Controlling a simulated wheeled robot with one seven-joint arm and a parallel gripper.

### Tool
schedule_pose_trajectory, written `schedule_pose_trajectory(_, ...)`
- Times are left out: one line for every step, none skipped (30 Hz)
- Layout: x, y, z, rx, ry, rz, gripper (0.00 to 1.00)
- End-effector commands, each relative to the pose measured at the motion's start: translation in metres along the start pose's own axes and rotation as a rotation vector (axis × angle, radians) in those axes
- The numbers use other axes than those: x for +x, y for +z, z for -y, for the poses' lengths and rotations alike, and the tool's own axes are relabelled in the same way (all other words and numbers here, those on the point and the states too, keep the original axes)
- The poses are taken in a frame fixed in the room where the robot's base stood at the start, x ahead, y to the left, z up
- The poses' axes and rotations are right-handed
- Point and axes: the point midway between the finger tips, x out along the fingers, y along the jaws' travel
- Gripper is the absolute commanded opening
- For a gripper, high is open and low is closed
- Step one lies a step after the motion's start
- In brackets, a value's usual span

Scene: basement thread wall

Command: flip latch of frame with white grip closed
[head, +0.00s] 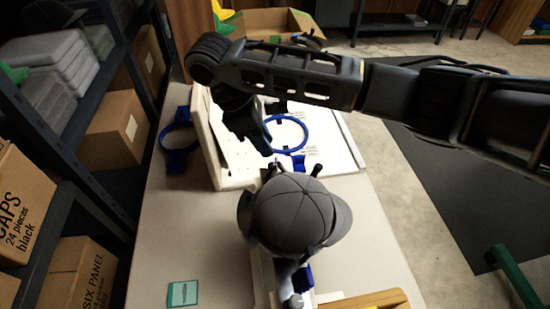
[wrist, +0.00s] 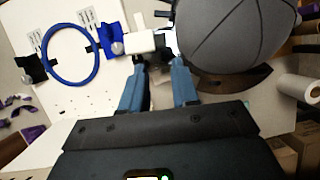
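A grey cap (head: 302,212) sits on a holder at the table's middle; it also fills the top of the wrist view (wrist: 235,35). In the wrist view a white grip-like block (wrist: 141,43) with dark metal parts lies just ahead of my left finger, beside the cap. My gripper (wrist: 158,75) has its two blue fingers apart, with a gap between them. I cannot tell whether a finger touches the white block. The latch's position is not clear. In the head view my arm hides part of the area behind the cap.
A white board with a blue hoop (head: 301,140) stands behind the cap. A teal card (head: 183,293) lies on the table's front left. Shelves with boxes (head: 116,128) line the left; open floor (head: 380,160) lies right.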

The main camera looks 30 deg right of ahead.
Motion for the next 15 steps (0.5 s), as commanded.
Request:
schedule_pose_trajectory(0.008,-0.001,0.002,0.0,-0.005,-0.001,0.3)
schedule_pose_trajectory(0.012,-0.001,0.002,0.001,-0.006,-0.002,0.3)
schedule_pose_trajectory(0.018,-0.001,0.002,0.001,-0.007,-0.002,0.3)
schedule_pose_trajectory(0.022,-0.001,0.002,0.001,-0.007,-0.003,0.3)
schedule_pose_trajectory(0.028,-0.001,0.002,0.003,-0.006,-0.003,0.3)
schedule_pose_trajectory(0.035,-0.001,0.002,0.002,-0.007,-0.003,0.3)
schedule_pose_trajectory(0.039,-0.001,0.001,0.002,-0.005,-0.003,0.3)
schedule_pose_trajectory(0.043,-0.002,0.002,0.001,-0.006,-0.004,0.3)
schedule_pose_trajectory(0.049,-0.002,0.002,0.002,-0.005,-0.003,0.3)
schedule_pose_trajectory(0.051,-0.001,0.001,0.002,-0.003,-0.002,0.3)
schedule_pose_trajectory(0.054,0.0,0.001,0.002,-0.003,-0.001,0.3)
schedule_pose_trajectory(0.059,0.0,0.001,0.002,-0.002,-0.002,0.3)
schedule_pose_trajectory(0.061,0.0,0.001,0.002,-0.002,-0.002,0.3)
schedule_pose_trajectory(0.064,0.0,0.001,0.002,-0.002,-0.002,0.3)
schedule_pose_trajectory(0.066,0.0,0.001,0.002,-0.002,-0.002,0.3)
